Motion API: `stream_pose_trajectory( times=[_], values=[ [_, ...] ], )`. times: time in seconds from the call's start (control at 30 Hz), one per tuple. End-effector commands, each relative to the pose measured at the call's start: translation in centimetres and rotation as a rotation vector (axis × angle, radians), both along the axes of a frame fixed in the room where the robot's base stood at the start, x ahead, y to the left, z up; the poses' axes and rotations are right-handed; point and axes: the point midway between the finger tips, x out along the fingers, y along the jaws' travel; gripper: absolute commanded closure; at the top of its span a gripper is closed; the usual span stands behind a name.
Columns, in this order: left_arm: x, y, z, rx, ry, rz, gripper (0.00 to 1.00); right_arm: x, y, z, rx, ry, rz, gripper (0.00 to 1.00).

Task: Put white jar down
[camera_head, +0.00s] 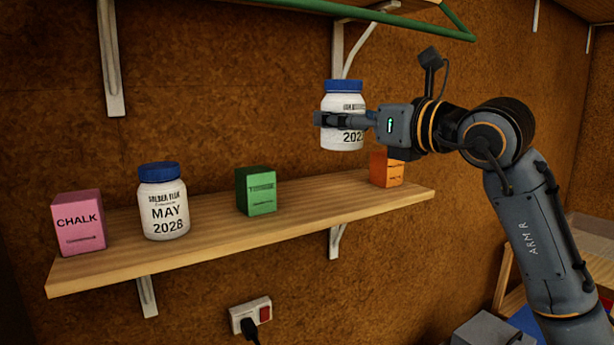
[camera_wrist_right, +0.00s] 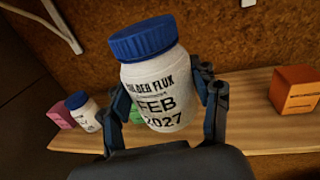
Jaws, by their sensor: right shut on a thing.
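My right gripper (camera_head: 322,119) is shut on a white jar (camera_head: 343,138) with a blue lid. In the right wrist view the held jar (camera_wrist_right: 155,90) reads "SOLDER FLUX FEB 2027" and sits between the two fingers (camera_wrist_right: 165,100). In the head view the jar is held above the wooden shelf (camera_head: 320,206), between a green box (camera_head: 256,192) and an orange box (camera_head: 387,170). A second white jar (camera_head: 164,208) with a blue lid, labelled "MAY 2028", stands upright on the shelf's left part. My left gripper is not in view.
A pink chalk box (camera_head: 79,224) stands at the shelf's left end. Free shelf surface lies between the green and orange boxes. An upper shelf with a green rail (camera_head: 400,24) is above the arm. A socket with a plug (camera_head: 250,314) is below.

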Motion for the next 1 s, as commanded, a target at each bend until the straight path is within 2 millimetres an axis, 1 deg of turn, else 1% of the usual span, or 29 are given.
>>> stream_pose_trajectory(
  times=[0.03, 0.1, 0.17, 0.23, 0.3, 0.4, 0.5, 0.6, 0.67, 0.73, 0.87, 1.0],
  values=[
    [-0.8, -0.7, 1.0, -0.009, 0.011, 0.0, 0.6, 1.3, 0.3, -0.2, 0.003, 0.008, 0.001, 0.83],
    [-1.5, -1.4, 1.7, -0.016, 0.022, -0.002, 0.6, 3.1, 0.5, -0.9, 0.003, 0.007, 0.001, 0.83],
    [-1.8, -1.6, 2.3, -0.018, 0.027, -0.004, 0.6, 4.5, 0.8, -1.5, 0.004, 0.008, 0.001, 0.83],
    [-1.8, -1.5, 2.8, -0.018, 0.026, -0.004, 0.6, 6.1, 1.0, -2.6, 0.004, 0.006, 0.0, 0.83],
    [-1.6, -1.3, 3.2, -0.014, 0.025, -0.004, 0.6, 7.1, 1.2, -4.2, 0.003, 0.006, 0.001, 0.83],
    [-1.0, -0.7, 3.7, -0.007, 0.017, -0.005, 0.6, 8.4, 1.4, -5.7, 0.003, 0.004, 0.001, 0.83],
    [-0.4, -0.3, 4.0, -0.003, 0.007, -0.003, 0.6, 9.2, 1.5, -6.7, 0.003, 0.0, 0.001, 0.83],
    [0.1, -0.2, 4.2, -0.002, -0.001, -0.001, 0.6, 9.6, 1.5, -7.2, 0.004, -0.002, 0.001, 0.83],
    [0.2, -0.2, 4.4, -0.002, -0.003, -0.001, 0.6, 10.0, 1.6, -7.7, 0.002, -0.001, 0.001, 0.83],
    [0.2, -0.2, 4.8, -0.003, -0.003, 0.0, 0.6, 10.6, 1.7, -8.5, 0.003, 0.001, 0.0, 0.83],
    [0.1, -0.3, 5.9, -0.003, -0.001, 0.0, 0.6, 10.4, 1.7, -10.2, 0.003, 0.0, 0.001, 0.83],
    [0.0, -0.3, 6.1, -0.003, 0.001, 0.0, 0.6, 10.4, 1.6, -11.2, 0.002, -0.004, 0.0, 0.83]
  ],
)
